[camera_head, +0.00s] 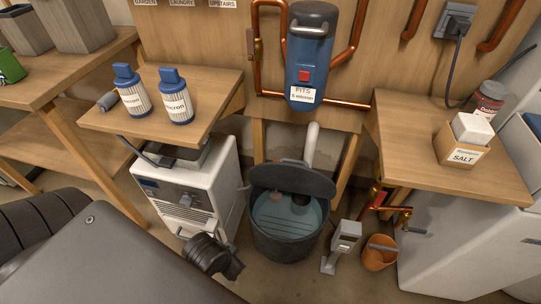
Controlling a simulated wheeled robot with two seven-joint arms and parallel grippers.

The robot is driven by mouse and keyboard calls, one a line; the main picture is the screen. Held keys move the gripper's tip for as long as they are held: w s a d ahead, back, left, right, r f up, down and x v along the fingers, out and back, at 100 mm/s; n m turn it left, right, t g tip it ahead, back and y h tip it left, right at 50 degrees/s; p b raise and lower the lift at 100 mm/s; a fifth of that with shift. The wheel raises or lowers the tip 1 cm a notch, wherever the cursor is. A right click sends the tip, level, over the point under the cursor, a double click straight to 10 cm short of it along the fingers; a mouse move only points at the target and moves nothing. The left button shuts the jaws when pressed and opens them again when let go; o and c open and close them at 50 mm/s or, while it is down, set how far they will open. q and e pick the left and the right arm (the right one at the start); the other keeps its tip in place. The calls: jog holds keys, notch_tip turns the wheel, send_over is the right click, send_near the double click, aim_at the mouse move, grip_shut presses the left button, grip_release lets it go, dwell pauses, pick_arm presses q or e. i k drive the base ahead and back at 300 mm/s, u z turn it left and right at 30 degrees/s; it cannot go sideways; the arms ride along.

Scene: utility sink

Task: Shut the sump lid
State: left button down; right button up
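The sump (287,240) is a round dark grey tub on the floor in the middle, with bluish water (288,215) visible inside. Its dark lid (292,180) stands raised and tilted at the back rim, so the front of the opening is uncovered. A white pipe (311,145) rises behind the lid. My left gripper (222,262) shows as a dark shape low and left of the sump, in front of the white machine. It is apart from the lid, and its fingers are not clear. My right gripper is not in view.
A white machine (190,190) stands left of the sump under a shelf with two filter cartridges (175,98). A grey device (343,243) and orange bucket (380,252) stand at right. A blue filter housing (308,60) hangs above. A salt box (462,150) sits on the right shelf.

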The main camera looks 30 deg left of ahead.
aim_at(292, 178)
jog(key=u, duration=1.25)
jog(key=k, duration=0.6)
jog(key=u, duration=0.85)
jog(key=i, duration=1.3)
jog(key=z, duration=0.9)
